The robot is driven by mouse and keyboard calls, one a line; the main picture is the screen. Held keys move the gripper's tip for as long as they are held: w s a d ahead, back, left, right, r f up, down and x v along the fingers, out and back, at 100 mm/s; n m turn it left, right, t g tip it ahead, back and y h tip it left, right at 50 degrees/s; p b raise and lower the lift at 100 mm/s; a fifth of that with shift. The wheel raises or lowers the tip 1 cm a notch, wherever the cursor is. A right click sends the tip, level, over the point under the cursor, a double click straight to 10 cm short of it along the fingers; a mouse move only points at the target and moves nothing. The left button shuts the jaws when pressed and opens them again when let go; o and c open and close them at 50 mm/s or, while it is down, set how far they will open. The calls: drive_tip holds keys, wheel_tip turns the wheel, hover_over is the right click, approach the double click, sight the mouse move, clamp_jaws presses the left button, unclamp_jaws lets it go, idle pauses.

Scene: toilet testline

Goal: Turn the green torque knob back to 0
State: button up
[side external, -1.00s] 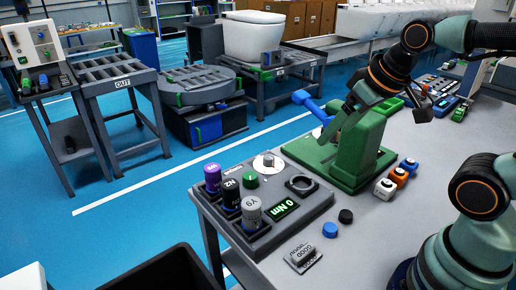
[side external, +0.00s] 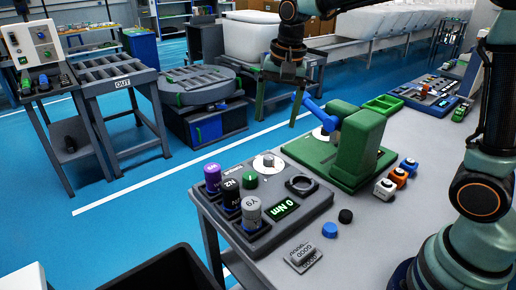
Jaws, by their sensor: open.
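The green torque knob (side external: 250,181) sits on the dark grey panel (side external: 240,167) at the near left end of the table. The knob's pointer mark is too small to read.
Purple, black and grey cylinders (side external: 251,212) stand on the panel's left side. A green fixture (side external: 360,145) with a blue lever (side external: 312,104) stands to the right. Blue and black caps (side external: 330,230) and a GOOD stamp (side external: 303,256) lie in front.

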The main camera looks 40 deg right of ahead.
sight(250, 175)
drive_tip(key=w+a+f+m+g, duration=0.2)
drive_tip(key=w+a+f+m, duration=0.1)
drive_tip(key=w+f+m, duration=0.3)
drive_tip(key=shift+n, duration=0.4)
wheel_tip(250, 175, down, 14)
drive_tip(key=shift+w+d+r, duration=0.1)
drive_tip(key=shift+w+r, duration=0.05)
drive_tip(key=shift+r, duration=0.1)
clamp_jaws()
